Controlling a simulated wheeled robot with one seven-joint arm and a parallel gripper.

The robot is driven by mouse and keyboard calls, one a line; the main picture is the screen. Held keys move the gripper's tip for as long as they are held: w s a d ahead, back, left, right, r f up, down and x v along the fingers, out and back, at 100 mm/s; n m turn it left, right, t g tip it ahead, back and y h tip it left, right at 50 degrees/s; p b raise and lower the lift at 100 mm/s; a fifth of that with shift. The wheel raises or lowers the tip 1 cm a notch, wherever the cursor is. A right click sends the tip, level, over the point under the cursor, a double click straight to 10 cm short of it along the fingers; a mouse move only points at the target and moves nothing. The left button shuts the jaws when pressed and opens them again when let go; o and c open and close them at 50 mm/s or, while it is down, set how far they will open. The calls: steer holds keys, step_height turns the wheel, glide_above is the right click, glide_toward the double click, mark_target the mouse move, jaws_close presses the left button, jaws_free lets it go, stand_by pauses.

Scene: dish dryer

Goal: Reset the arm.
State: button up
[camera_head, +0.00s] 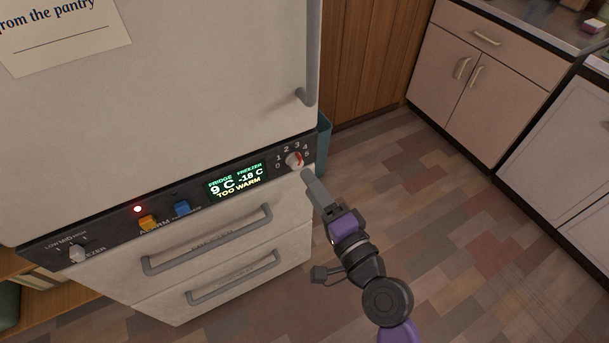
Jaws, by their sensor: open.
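My gripper (307,175) is at the fridge's control panel, with its grey fingers pointing up and left. The fingertips are right at, or just in front of, the white dial (294,160) with a red mark. I cannot tell whether they touch it. The finger gap is hard to see from this angle, but the gripper is open. No held object shows. My purple and dark grey arm reaches in from the lower right.
The control panel (108,221) has a lit display (236,181) reading fridge 9 C, freezer -18 C, "TOO WARM". An orange switch (147,223) and a blue switch (182,208) sit left of it. Drawer handles (235,276) project below. Open floor (450,220) lies right, before cabinets (487,75).

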steer(key=shift+s+d, duration=0.45)
steer(key=shift+s, duration=0.15)
steer(key=s+d+n+t+h, duration=0.3)
steer(key=s+d+n+h, duration=0.3)
steer(key=s+d, duration=0.7)
steer(key=s+d+r+n+g+h, duration=0.15)
steer(key=s+d, duration=0.25)
steer(key=s, duration=0.7)
steer(key=s+d+f+n+g+h, duration=0.1)
steer(key=s+d+n+g+h, duration=0.2)
steer(key=s, duration=0.7)
step_height(320, 180, up, 13)
steer(key=d+m+t+p, duration=0.1)
steer(key=p, duration=1.1)
steer(key=shift+r+p, duration=0.2)
steer(key=shift+p, duration=0.1)
